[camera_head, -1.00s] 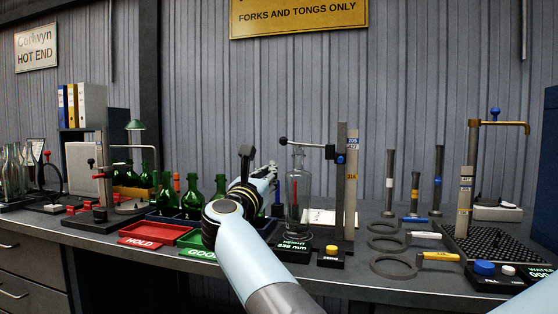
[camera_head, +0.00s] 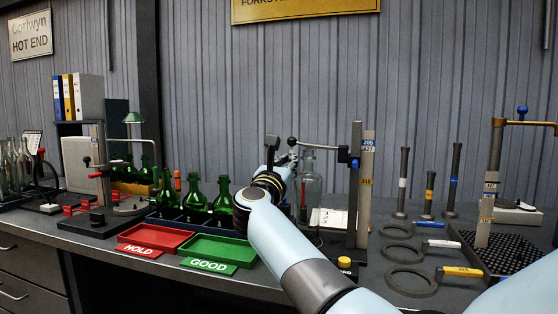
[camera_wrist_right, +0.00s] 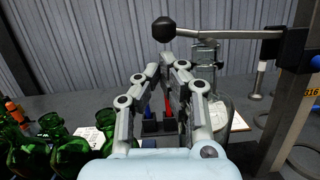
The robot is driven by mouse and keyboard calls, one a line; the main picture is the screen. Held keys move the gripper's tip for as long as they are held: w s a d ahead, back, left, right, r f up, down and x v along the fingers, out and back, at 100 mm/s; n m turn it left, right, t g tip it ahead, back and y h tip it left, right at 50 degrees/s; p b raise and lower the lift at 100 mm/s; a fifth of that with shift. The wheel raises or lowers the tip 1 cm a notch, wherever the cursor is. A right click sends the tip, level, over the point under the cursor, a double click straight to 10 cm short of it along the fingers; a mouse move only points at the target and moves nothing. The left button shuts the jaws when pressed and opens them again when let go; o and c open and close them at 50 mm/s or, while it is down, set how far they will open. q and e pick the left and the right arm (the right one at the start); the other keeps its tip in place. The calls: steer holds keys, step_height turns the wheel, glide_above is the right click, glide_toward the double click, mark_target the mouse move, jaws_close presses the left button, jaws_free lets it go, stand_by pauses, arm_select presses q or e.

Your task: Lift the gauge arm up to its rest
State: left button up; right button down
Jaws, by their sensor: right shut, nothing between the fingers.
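The gauge arm (camera_head: 320,148) is a thin metal bar with a black ball knob (camera_head: 292,141) at its left end. It runs roughly level to a clamp block on the gauge post (camera_head: 355,190), above a clear glass bottle (camera_head: 308,185). In the right wrist view the knob (camera_wrist_right: 163,29) and bar (camera_wrist_right: 228,34) stand just beyond and above my fingertips. My right gripper (camera_head: 288,161) is shut and empty, just below the knob; it also shows in the wrist view (camera_wrist_right: 174,63). A gap shows between fingertips and knob in the wrist view. My left gripper is out of view.
Green bottles (camera_head: 195,203) stand left of my right arm, behind the red HOLD tray (camera_head: 155,238) and green GOOD tray (camera_head: 217,248). To the right lie ring gauges (camera_head: 410,278) and a perforated black plate (camera_head: 510,250). Open air lies above the gauge arm.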

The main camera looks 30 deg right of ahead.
arm_select(q)
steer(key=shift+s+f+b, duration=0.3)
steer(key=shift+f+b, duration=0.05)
steer(key=shift+b, duration=0.05)
arm_select(e)
steer(key=shift+w+d+r+m, duration=0.15)
steer(key=shift+w+r+m, duration=0.05)
steer(key=shift+r+m, duration=0.3)
steer(key=shift+r, duration=0.1)
arm_select(q)
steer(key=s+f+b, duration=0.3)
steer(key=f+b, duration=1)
steer(key=b, duration=0.1)
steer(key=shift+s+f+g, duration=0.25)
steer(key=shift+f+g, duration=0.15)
arm_select(e)
steer(key=s+d+r+m+g, duration=0.2)
steer(key=s+d+r+m, duration=0.1)
steer(key=r+m, duration=0.4)
steer(key=s+d+r+m+g, duration=0.3)
steer(key=r+m, duration=0.5)
steer(key=m, duration=0.5)
steer(key=shift+s+d+m+y, duration=0.3)
steer(key=shift+s+d, duration=0.3)
steer(key=shift+s, duration=0.6)
